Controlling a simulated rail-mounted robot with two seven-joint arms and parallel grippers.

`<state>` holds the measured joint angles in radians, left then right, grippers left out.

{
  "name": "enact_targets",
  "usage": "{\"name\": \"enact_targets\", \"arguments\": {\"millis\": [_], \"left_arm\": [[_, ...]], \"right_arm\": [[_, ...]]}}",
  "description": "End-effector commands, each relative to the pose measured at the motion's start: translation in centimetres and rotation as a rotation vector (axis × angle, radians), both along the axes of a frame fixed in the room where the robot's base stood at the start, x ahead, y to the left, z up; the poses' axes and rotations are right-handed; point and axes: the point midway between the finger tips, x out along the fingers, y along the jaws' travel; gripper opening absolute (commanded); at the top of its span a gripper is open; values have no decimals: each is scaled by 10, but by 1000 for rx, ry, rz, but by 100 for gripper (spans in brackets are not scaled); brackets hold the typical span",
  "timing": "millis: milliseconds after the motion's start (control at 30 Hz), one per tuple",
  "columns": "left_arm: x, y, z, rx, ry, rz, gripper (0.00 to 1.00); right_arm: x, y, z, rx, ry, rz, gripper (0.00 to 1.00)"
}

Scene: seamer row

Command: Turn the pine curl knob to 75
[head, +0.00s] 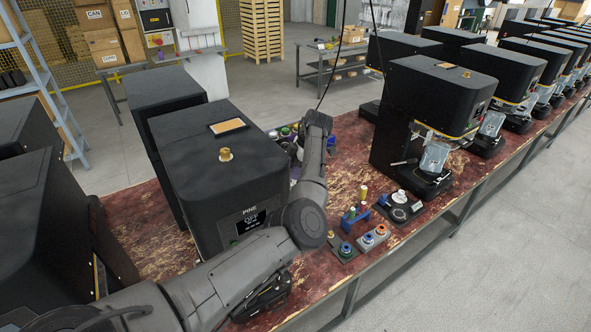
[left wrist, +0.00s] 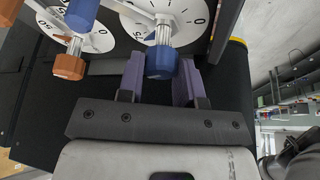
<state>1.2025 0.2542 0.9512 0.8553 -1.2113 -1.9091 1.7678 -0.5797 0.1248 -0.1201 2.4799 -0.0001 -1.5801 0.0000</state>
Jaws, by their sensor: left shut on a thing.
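The pine machine (head: 215,165) is a black box with PINE above a small lit display on its front. In the left wrist view, a blue-capped knob (left wrist: 161,62) on a metal shaft stands at a white numbered dial (left wrist: 190,14). My left gripper (left wrist: 159,75) has its purple fingers on both sides of the blue cap and is shut on it. An orange-capped knob (left wrist: 70,64) stands at a second white dial to the left, apart from the fingers. No label tells which is the curl knob. The exact dial reading is unclear. My right gripper is out of view.
My left arm reaches across in front of the pine machine and round its right side. Small blocks with coloured rings (head: 373,238) and a black round stand (head: 400,207) sit on the worn red bench (head: 345,185). Another black machine (head: 430,95) stands to the right.

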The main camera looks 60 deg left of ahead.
Motion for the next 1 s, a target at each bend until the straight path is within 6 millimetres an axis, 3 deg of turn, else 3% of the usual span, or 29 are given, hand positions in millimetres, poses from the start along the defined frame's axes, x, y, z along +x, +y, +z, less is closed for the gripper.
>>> {"name": "enact_targets", "arguments": {"millis": [300,633,767,1000], "left_arm": [[0,0,1,0,0,0,58],[2,-1,5,-1,-1,-1,58],[8,-3,20,2,-3,-2,58],[26,-9,67,0,-3,-4,58]], "right_arm": [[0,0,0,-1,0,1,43],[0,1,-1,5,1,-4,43],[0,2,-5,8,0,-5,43],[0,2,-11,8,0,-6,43]]}}
